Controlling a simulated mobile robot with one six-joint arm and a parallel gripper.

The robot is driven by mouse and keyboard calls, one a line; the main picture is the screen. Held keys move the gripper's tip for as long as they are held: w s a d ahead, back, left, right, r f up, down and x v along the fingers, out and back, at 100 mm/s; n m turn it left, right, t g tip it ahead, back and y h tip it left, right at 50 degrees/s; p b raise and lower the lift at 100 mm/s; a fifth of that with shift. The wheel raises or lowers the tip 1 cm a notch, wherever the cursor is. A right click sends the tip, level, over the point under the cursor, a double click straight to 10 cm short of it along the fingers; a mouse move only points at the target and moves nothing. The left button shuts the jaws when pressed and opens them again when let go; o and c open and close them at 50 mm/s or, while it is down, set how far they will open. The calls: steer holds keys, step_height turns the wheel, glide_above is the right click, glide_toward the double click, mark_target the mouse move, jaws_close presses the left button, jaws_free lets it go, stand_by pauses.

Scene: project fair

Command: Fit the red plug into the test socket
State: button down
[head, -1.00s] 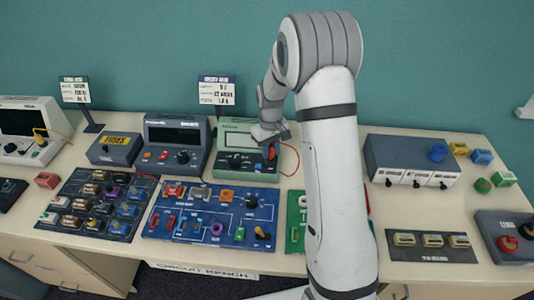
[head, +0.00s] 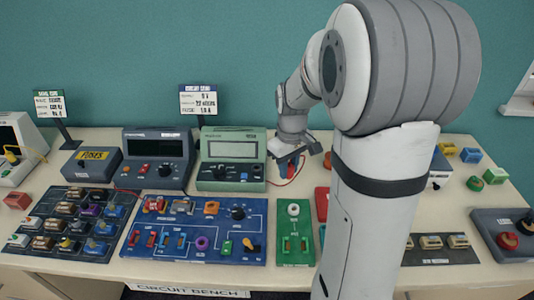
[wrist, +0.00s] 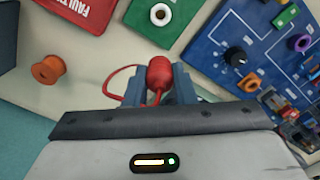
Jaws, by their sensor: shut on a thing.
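The red plug (wrist: 158,73) is held between the fingers of my gripper (wrist: 158,88), with a red lead trailing from it. In the head view my gripper (head: 288,168) is above the table, just right of the green meter (head: 232,155), and the plug (head: 291,170) shows small beneath it. The lead loops at the meter's right side. A green board (head: 295,245) with a white ring-shaped socket (head: 293,209) is in front of the gripper; the ring also shows at the top of the wrist view (wrist: 160,14). No readable label confirms it as the test socket.
The blue circuit board (head: 195,250) lies left of the green board. A red box (wrist: 85,8) and an orange spool (wrist: 48,70) are on the left of the wrist view. My arm hides part of the table's right half. Bare table lies around the plug in the wrist view.

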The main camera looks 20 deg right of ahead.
steer(key=shift+s+d+f+b, duration=0.15)
steer(key=shift+s+f+b, duration=0.4)
steer(key=shift+f+b, duration=0.65)
steer(key=shift+s+d+f+b, duration=0.1)
steer(key=shift+s+f+b, duration=0.6)
steer(key=shift+f, duration=0.85)
steer(key=shift+s+d+f+b, duration=0.15)
steer(key=shift+s+f+b, duration=0.25)
steer(key=shift+f+b, duration=0.85)
steer(key=shift+f, duration=0.1)
steer(key=shift+s, duration=0.15)
steer(key=shift+f+b, duration=0.5)
steer(key=shift+f, duration=0.4)
steer(key=c, duration=1.1)
jaws_free()
steer(key=shift+o, duration=0.4)
steer(key=o, duration=0.4)
steer(key=shift+s, duration=0.1)
